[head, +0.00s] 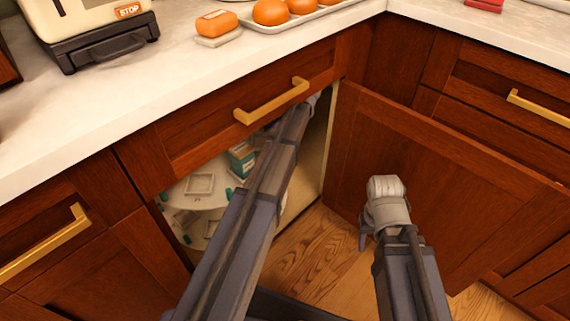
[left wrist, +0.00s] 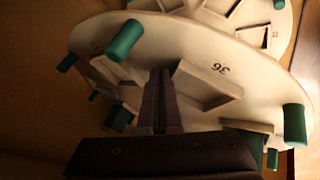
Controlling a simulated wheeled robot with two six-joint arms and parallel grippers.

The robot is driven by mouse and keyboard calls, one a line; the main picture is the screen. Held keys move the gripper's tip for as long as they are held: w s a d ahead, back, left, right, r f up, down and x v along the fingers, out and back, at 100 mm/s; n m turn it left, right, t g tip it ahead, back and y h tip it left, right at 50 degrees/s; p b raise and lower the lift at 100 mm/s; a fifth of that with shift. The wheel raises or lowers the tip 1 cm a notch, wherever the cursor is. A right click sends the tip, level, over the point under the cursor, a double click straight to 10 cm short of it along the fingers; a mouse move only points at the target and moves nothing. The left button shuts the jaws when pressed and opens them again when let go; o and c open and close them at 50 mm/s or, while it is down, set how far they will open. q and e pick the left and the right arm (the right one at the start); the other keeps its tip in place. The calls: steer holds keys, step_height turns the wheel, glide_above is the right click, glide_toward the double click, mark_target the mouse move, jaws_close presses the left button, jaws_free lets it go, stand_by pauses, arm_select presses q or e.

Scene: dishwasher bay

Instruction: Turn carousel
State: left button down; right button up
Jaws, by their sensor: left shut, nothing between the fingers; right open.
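The carousel is a pale round tray (head: 190,198) inside the open corner cabinet, with teal pegs and square frames on it. In the left wrist view my left gripper (left wrist: 162,75) is shut and empty, over the disc. A teal peg (left wrist: 148,110) is just left of its fingers; contact is unclear. My right gripper (head: 366,240) is open, before the cabinet door.
The cabinet door (head: 440,170) stands open on the right. A drawer with a brass handle (head: 270,102) is above the opening. A toaster (head: 95,30), sponge (head: 216,23) and tray of orange fruit (head: 300,18) are on the counter.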

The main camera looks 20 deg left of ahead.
arm_select(q)
steer(key=s+d+m+t, duration=0.1)
steer(key=s+m, duration=0.1)
steer(key=s, duration=0.2)
steer(key=s+d+m+t, duration=0.1)
steer(key=s+d+m, duration=0.1)
steer(key=s, duration=0.3)
steer(key=s+d+m+t+h, duration=0.1)
steer(key=s+d+m, duration=0.1)
steer(key=s, duration=0.3)
steer(key=shift+d+t, duration=0.1)
steer(key=shift+t, duration=0.3)
steer(key=p+v, duration=0.9)
steer(key=v, duration=0.2)
steer(key=s+d+f+m+g+h, duration=0.1)
steer(key=s+d+f+m+h, duration=0.2)
steer(key=m, duration=0.8)
steer(key=shift+s+d+f+m+g+h+b, duration=0.3)
steer(key=shift+s+d+f+g+b, duration=0.15)
steer(key=shift+d+f, duration=0.1)
